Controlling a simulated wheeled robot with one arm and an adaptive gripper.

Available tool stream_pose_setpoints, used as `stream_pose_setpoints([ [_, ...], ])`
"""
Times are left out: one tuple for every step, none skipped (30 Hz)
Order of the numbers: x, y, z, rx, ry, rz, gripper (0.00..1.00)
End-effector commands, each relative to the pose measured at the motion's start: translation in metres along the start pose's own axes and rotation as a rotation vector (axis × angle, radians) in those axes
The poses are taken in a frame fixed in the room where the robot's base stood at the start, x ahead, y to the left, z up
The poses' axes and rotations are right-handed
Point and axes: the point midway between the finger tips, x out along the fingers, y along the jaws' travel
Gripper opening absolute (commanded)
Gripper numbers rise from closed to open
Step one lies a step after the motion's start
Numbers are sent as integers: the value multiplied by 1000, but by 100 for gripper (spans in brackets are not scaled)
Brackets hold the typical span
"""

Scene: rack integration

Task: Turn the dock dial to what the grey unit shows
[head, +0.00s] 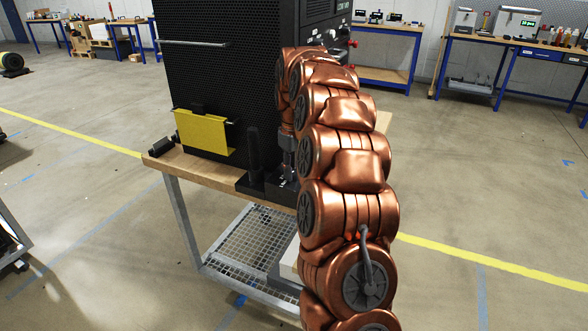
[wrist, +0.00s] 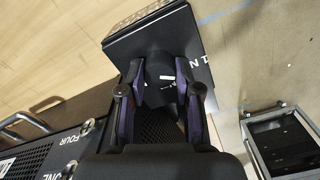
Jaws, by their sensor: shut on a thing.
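In the wrist view my gripper (wrist: 160,80) has its two dark fingers on either side of a round black dial (wrist: 158,66) with a white mark. It is shut on the dial. The dial sits on the face of a black dock box (wrist: 120,52). A pale letter N shows to the dial's right; the other markings are hidden or cut off. In the head view my arm hides most of the dock, and the dial cannot be made out. A grey unit (head: 517,12) with a small lit green display stands on the back right bench; its text is too small to read surely.
A tall black perforated rack (head: 218,75) with a yellow panel (head: 203,132) stands on a wood-topped cart (head: 190,168) beside my arm. In the wrist view, a panel (wrist: 60,150) marked ONE and FOUR lies at lower left. Floor right of the cart is clear.

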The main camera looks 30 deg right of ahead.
Motion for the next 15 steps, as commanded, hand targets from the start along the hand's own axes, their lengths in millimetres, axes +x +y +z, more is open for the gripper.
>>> stream_pose_setpoints([
  [-2,0,-2,-12,5,2,0],
  [-2,0,-2,-19,5,2,0],
  [-2,0,-2,-26,5,2,0],
  [-2,0,-2,-29,5,2,0],
  [-2,0,-2,-32,5,2,0],
  [-2,0,-2,-36,5,2,0],
  [-2,0,-2,-37,5,2,0],
  [-2,0,-2,-39,5,2,0],
  [-2,0,-2,-40,5,2,0],
  [-2,0,-2,-40,5,2,0],
  [-2,0,-2,-40,5,2,0],
  [-2,0,-2,-40,5,2,0],
  [-2,0,-2,-40,5,2,0],
  [-2,0,-2,-40,5,2,0],
  [-2,-1,-2,-40,5,2,0],
])
